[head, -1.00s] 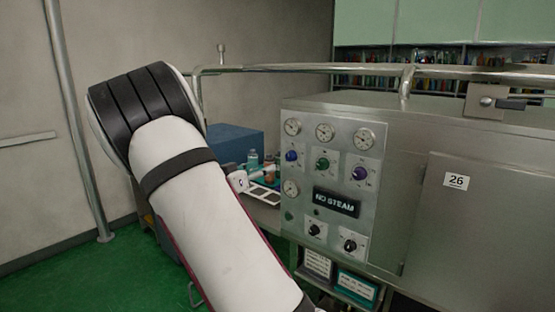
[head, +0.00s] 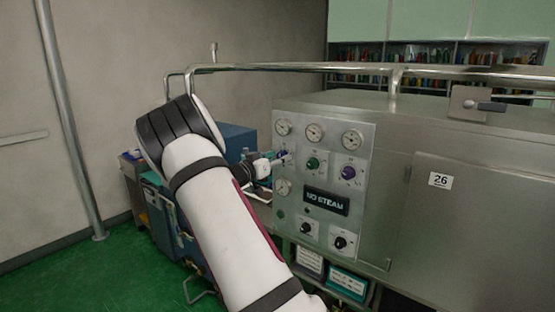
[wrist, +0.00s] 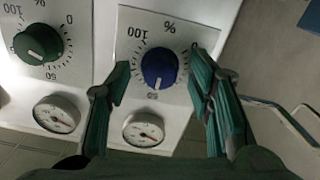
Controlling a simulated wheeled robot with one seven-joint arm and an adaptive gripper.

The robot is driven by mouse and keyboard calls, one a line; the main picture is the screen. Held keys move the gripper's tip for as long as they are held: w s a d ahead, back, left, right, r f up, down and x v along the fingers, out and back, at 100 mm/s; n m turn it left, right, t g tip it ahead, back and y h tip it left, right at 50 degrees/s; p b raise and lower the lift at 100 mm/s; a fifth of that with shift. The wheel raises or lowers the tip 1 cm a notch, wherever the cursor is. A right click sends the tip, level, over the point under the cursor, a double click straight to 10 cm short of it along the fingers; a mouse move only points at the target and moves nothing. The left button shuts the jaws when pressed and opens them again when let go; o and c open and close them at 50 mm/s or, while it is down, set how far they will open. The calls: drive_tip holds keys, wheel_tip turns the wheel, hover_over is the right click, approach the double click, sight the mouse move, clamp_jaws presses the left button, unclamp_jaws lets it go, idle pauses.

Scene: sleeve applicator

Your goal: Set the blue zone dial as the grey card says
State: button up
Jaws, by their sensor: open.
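The blue zone dial (wrist: 159,66) is the leftmost of the upper row of knobs on the steel panel (head: 364,205). In the wrist view, its white pointer mark points down the picture, near the 50 marking, on a plate with a percent sign. My gripper (wrist: 161,80) is open, with one green finger on each side of the dial; contact cannot be told. In the head view my gripper (head: 277,160) is at the panel and partly hides this dial. A greyish card (head: 309,260) sits below the panel; its writing is too small to read.
A green dial (head: 313,163) and a purple dial (head: 348,172) sit to the right, with gauges (head: 314,132) above. Two black knobs (head: 340,242) are below the NO STEAM sign (head: 326,202). A teal card (head: 347,283) is beside the greyish card. A metal rail (head: 300,67) runs above.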

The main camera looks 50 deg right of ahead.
clamp_jaws()
drive_tip(key=shift+m+b, duration=6.5)
drive_tip(key=shift+b, duration=0.2)
